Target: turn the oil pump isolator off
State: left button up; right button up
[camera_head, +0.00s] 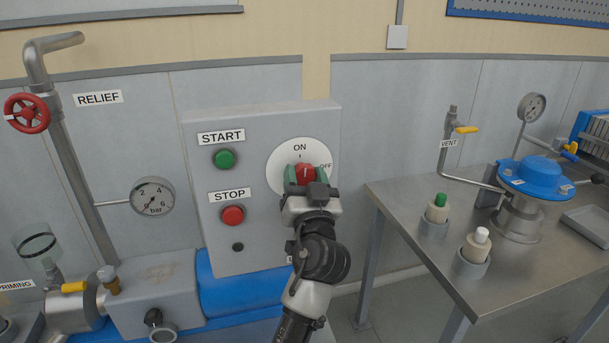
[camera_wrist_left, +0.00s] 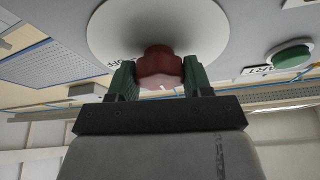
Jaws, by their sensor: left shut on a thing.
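The oil pump isolator is a red knob (camera_head: 305,175) on a round white plate (camera_head: 286,158) marked ON at the top and OFF to the right. The plate is on the grey control panel. My left gripper (camera_head: 305,180) is shut on the red knob, one green-padded finger on each side. The left wrist view shows the knob (camera_wrist_left: 160,66) between the fingers, with the white plate behind it. The gripper hides most of the knob's lower part, and I cannot tell exactly where its pointer stands. My right gripper is not in view.
A green START button (camera_head: 224,159) and a red STOP button (camera_head: 232,215) are left of the isolator. A metal table (camera_head: 400,207) with bottles and a blue-lidded vessel (camera_head: 536,177) stands at right. A red relief handwheel (camera_head: 27,113) is far left.

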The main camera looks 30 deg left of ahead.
pick_arm(q)
jog(key=shift+r+m+h+p, duration=0.25)
jog(key=shift+m+h+p, duration=0.25)
jog(key=shift+m, duration=0.5)
jog(key=m+h+p, duration=0.2)
jog(key=m+p, duration=0.3)
jog(key=p, duration=0.2)
jog(key=m+h+p, duration=0.2)
jog(key=m+p, duration=0.4)
jog(key=p, duration=0.1)
jog(key=m+h+p, duration=0.2)
jog(key=m+p, duration=0.4)
jog(key=p, duration=0.1)
jog(key=shift+r+h+p, duration=0.15)
jog(key=shift+h+p, duration=0.15)
jog(key=shift+f+m+g+p, duration=0.3)
jog(key=shift+m+p, duration=0.4)
jog(key=shift+p, duration=0.3)
jog(key=o, duration=0.9)
jog(key=shift+a, duration=0.1)
jog(key=shift+o, duration=0.2)
jog(key=shift+f, duration=0.1)
